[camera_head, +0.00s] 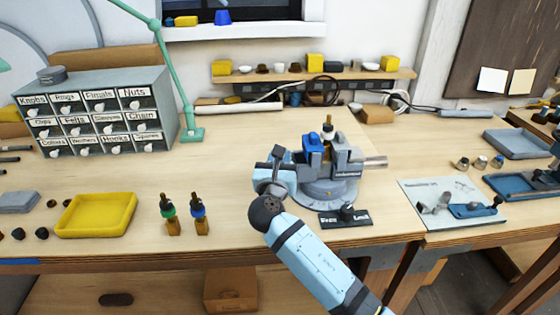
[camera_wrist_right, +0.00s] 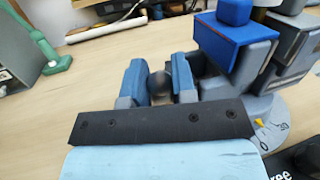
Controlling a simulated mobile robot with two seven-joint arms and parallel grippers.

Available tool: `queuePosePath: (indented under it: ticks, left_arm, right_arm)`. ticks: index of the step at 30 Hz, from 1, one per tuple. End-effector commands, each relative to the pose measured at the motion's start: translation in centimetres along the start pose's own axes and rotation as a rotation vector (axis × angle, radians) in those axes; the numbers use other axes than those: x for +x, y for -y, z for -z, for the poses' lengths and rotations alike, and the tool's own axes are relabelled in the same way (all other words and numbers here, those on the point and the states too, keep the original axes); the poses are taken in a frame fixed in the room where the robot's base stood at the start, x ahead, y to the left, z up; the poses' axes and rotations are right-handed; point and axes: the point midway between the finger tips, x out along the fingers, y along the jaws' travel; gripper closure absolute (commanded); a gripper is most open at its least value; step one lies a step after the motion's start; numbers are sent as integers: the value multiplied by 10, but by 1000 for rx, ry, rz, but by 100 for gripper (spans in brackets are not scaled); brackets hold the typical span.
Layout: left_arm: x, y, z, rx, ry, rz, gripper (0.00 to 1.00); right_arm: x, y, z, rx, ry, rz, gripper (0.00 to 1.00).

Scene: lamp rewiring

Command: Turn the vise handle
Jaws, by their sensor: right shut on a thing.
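The grey vise (camera_head: 345,165) with blue parts stands on a round grey base (camera_head: 325,193) on the bench. It also shows at the right of the right wrist view (camera_wrist_right: 285,60). A small dark-topped, brass-coloured piece (camera_head: 327,131) stands upright at its jaws. My right gripper (camera_head: 276,168) is at the vise's left side. In the right wrist view its two blue fingers (camera_wrist_right: 160,82) are shut on the dark round end of the vise handle (camera_wrist_right: 160,86). The rest of the handle is mostly hidden. My left gripper is not in view.
Two small bottle-like pieces (camera_head: 185,218) and a yellow tray (camera_head: 97,214) are to the left. A pale mat with parts (camera_head: 450,203) is to the right. The bench behind the vise's left is clear.

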Motion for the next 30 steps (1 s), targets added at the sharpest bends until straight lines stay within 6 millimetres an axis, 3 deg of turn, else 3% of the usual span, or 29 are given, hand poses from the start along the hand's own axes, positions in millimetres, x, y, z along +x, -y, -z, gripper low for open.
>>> queuePosePath:
  ticks: [3,4,6,7,15,19,30]
  left_arm:
    - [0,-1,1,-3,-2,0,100]
    - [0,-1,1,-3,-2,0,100]
    - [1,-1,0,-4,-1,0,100]
    - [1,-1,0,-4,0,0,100]
    - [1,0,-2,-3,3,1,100]
    - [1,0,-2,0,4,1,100]
    - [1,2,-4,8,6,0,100]
  right_arm:
    - [0,0,0,0,-1,-1,100]
    - [0,0,0,0,-1,-1,68]
    - [0,0,0,0,-2,-1,52]
    - [0,0,0,0,-2,-1,50]
    - [-1,0,0,0,-2,-1,50]
    - [-11,-1,0,0,-2,-2,50]
    - [-91,0,1,1,-4,-3,50]
